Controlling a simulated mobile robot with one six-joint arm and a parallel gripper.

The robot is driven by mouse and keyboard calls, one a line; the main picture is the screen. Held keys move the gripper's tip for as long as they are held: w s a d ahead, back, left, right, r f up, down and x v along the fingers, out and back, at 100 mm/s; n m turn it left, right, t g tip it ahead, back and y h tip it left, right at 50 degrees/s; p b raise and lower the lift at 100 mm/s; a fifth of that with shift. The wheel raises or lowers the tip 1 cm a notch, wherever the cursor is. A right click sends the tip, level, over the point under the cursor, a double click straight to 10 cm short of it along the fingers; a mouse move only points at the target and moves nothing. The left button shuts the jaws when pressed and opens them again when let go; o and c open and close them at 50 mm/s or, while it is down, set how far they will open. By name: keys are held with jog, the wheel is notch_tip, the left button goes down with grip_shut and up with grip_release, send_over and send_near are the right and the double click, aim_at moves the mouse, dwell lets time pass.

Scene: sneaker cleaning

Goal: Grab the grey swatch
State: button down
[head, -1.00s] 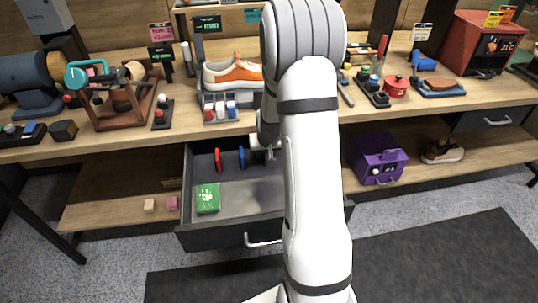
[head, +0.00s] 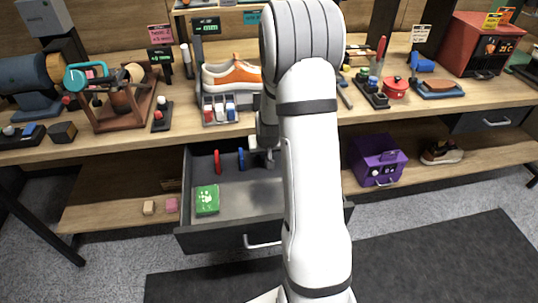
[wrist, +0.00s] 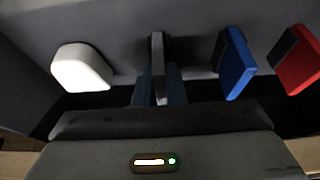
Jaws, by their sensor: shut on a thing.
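The grey swatch (wrist: 158,62) is a thin upright piece in the wrist view, between the two fingers of my gripper (wrist: 157,88). The fingers are shut on it. A blue swatch (wrist: 234,63) and a red swatch (wrist: 297,60) stand to its right in the wrist view, and a white piece (wrist: 81,68) is to its left. In the head view, my gripper (head: 262,156) is inside the open drawer, partly hidden by my arm. The blue swatch (head: 241,158) and the red swatch (head: 217,161) stand to its left there. The grey swatch cannot be made out in the head view.
The open dark drawer (head: 212,238) holds a green box (head: 207,199) at its front left. A purple box (head: 378,160) stands on the lower shelf to the right. The bench above carries a sneaker (head: 232,75) and several tools. The drawer's middle floor is clear.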

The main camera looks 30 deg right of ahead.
jog(key=shift+r, duration=0.1)
notch_tip(320, 180, up, 4)
jog(key=shift+f, duration=0.15)
jog(key=s+a, duration=0.1)
jog(key=s, duration=0.4)
jog(key=s+a+b, duration=0.1)
jog(key=s+a, duration=0.1)
jog(key=s, duration=0.3)
jog(key=s+a+b, duration=0.1)
jog(key=s, duration=0.4)
jog(key=shift+a+f, duration=0.15)
jog(key=shift+f, duration=0.25)
jog(key=b, duration=0.2)
jog(key=shift+s+a+b, duration=0.15)
jog(key=shift+s+b, duration=0.25)
jog(key=shift+s+a+r+b, duration=0.2)
jog(key=shift+s+b, duration=0.5)
jog(key=shift+s, duration=0.05)
